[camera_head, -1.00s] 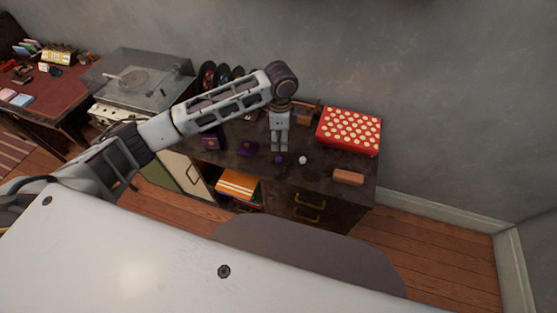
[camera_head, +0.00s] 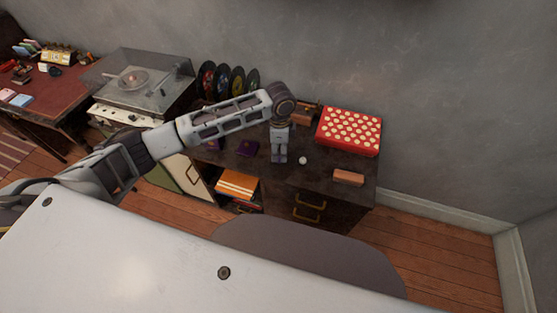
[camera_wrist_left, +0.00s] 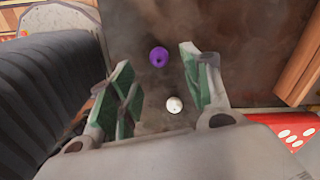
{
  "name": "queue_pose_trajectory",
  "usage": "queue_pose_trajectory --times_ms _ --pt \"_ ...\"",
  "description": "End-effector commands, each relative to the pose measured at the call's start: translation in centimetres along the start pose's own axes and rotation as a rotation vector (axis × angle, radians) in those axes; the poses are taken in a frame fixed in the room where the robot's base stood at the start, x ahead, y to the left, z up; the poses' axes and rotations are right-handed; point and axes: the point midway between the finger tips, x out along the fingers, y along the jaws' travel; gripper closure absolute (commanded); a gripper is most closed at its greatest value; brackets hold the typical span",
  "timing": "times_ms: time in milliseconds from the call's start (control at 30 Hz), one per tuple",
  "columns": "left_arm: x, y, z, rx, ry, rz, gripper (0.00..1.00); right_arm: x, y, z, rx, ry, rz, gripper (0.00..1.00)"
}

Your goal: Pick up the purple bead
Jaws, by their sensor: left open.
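The purple bead (camera_wrist_left: 159,57) lies on the dark cabinet top, a small round piece with a dark hole, in the left wrist view. It appears between and slightly beyond the open fingertips of my left gripper (camera_wrist_left: 157,77); no contact shows. In the head view my left gripper (camera_head: 279,157) points down at the cabinet top and hides most or all of the bead. A white bead (camera_wrist_left: 174,105) shows nearer the gripper's palm in the wrist view. In the head view the white bead (camera_head: 303,160) lies just right of the gripper. My right gripper is not in view.
A red box with white dots (camera_head: 349,130) stands at the back right of the cabinet top (camera_head: 322,172). A brown block (camera_head: 348,177) lies near the front right. Purple items (camera_head: 246,148) lie left of the gripper, with several records (camera_head: 222,80) behind.

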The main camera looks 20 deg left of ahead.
Motion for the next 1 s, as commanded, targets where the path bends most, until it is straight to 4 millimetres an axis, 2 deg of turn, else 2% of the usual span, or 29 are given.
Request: queue_pose_trajectory --times_ms 500,1000 --pt "4.8 0.1 0.5 -0.001 -0.002 0.001 0.52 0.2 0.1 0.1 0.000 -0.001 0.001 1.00" --pt "4.9 0.0 0.5 0.000 -0.001 0.000 0.52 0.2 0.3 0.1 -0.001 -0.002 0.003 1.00"
